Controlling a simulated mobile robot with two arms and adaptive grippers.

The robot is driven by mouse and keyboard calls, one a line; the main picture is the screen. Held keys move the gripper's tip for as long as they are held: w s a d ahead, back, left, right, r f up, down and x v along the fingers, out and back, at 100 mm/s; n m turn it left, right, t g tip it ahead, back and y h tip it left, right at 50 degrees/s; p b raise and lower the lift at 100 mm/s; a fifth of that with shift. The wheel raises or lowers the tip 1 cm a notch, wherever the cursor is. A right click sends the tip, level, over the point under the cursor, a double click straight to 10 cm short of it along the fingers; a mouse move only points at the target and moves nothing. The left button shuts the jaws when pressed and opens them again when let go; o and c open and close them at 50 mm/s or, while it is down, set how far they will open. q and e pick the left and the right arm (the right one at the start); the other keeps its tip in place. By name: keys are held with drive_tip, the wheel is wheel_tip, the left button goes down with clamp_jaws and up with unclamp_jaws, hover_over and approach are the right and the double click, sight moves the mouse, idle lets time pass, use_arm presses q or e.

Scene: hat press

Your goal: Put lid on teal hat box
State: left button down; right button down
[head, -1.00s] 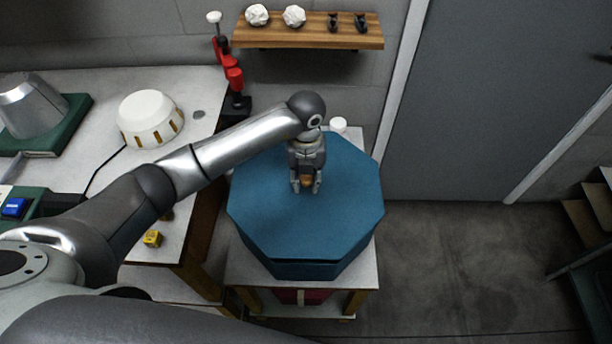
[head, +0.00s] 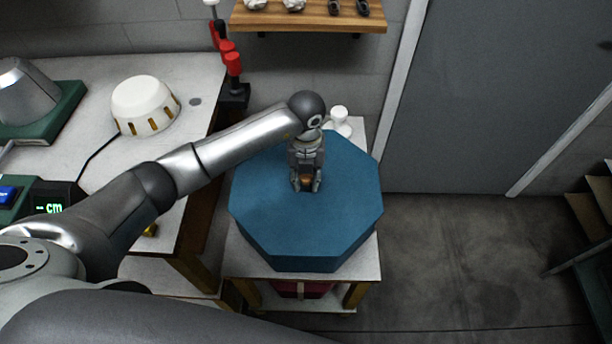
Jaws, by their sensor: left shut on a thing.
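The teal octagonal lid (head: 327,215) lies over the teal hat box on the small side table (head: 366,260). Its rim looks level, and no gap shows along its front edge. The box itself is hidden under the lid. My left gripper (head: 306,187) is shut on the orange-brown knob (head: 307,181) at the lid's upper middle. My right gripper is not in view.
A white spool-like object (head: 340,119) stands behind the box. A workbench at left holds a white domed piece (head: 145,104) and a metal hat form (head: 28,90). A red clamp-like tool (head: 231,62) stands near the wall.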

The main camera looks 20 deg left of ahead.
use_arm(q)
drive_tip(key=shift+f, duration=0.3)
drive_tip(key=c, duration=1.1)
unclamp_jaws()
